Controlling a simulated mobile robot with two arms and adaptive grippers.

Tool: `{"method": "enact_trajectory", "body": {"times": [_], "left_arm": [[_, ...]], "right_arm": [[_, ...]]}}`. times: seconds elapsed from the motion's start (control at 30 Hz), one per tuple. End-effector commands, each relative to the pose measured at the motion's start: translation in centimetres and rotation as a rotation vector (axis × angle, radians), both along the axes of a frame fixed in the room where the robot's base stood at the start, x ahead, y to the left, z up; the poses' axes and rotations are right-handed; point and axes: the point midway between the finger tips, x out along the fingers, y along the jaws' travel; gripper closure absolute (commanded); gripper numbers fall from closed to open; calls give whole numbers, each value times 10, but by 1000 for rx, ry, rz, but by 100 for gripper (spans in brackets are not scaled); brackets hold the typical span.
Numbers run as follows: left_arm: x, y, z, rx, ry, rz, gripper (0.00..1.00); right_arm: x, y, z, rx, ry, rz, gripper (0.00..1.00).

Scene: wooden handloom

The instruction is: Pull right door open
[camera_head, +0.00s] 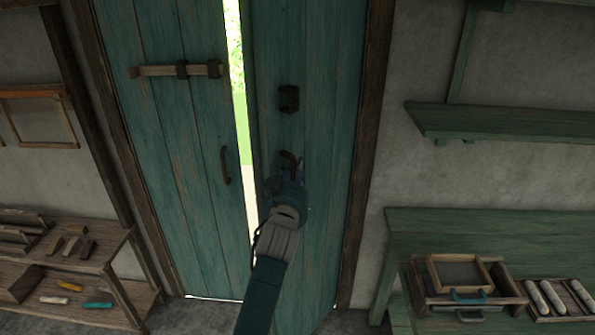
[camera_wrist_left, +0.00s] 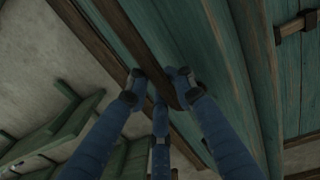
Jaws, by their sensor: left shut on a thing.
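The right door (camera_head: 315,90) is teal planked wood and stands slightly ajar, with a bright gap between it and the left door (camera_head: 170,120). Its dark handle (camera_head: 289,158) shows just above my left gripper (camera_head: 286,178), which hides the handle's lower part. In the left wrist view my left gripper (camera_wrist_left: 159,80) has its blue fingers around the dark handle (camera_wrist_left: 145,55) and is shut on it. The right door (camera_wrist_left: 205,35) fills the middle of that view. My right gripper is in neither view.
The left door carries a wooden bolt (camera_head: 155,70) and a handle (camera_head: 225,165). A green bench (camera_head: 430,222) with trays stands at the right, below a green shelf (camera_head: 500,122). Low wooden shelves (camera_head: 105,250) with small tools stand at the left.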

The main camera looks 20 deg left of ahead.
Motion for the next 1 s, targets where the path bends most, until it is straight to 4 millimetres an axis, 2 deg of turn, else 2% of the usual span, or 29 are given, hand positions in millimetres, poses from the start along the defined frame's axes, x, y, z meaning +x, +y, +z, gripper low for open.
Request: {"method": "enact_trajectory", "body": {"times": [0.17,0.37,0.4,0.47,0.5,0.67,0.8,1.0], "left_arm": [[0,2,-3,1,5,3,100],[0,2,-3,0,6,3,100],[0,2,-3,0,6,3,75],[0,1,-3,0,6,3,63],[0,1,-3,0,5,3,61],[0,1,-1,0,2,1,61],[0,0,3,0,-1,1,61],[0,1,33,0,-6,1,61]], "right_arm": [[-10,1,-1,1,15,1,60],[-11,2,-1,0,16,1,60],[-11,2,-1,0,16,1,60],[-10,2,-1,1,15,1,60],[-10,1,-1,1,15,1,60],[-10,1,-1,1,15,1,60],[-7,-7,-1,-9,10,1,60],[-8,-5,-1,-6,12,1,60]]}}
